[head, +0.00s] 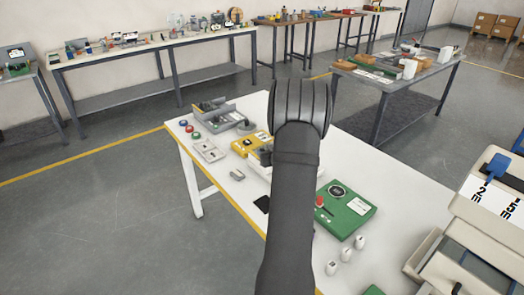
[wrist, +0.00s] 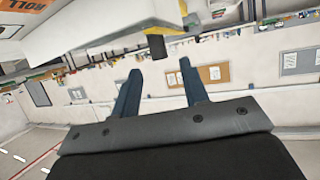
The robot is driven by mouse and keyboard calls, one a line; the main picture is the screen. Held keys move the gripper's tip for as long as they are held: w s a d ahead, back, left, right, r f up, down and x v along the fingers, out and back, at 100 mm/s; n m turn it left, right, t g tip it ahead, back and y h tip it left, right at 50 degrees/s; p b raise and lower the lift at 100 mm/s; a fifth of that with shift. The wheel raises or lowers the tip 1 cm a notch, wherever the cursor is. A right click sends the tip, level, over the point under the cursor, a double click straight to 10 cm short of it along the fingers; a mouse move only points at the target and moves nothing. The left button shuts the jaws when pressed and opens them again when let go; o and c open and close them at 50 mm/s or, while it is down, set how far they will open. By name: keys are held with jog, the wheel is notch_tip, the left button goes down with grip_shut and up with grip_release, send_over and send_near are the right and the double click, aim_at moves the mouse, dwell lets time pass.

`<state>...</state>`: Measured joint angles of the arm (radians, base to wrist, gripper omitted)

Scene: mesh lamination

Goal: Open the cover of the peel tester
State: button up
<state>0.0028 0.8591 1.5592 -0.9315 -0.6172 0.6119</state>
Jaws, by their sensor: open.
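My gripper (wrist: 159,70) is open in the wrist view, with two blue fingers apart and nothing between them. In the head view my arm hides the gripper. No device is legibly marked as the peel tester, so I cannot tell which one it is or how its cover stands. In the wrist view a pale machine body (wrist: 105,22) with an orange label reading "ROLL" fills the upper left. A small black block (wrist: 156,46) hangs from it just beyond the fingertips, apart from them as far as I can see.
The white table (head: 392,205) carries a grey device (head: 218,114), a yellow device (head: 247,144), a green box with a dial (head: 345,208) and several small white pieces. A beige machine with a blue lever (head: 497,166) stands at the right. Part of a pale device is behind my arm.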

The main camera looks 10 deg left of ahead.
aim_at(263, 150)
jog(key=x, duration=0.5)
jog(key=shift+w+a+f, duration=0.15)
jog(key=shift+w, duration=0.1)
jog(key=shift+c, duration=0.4)
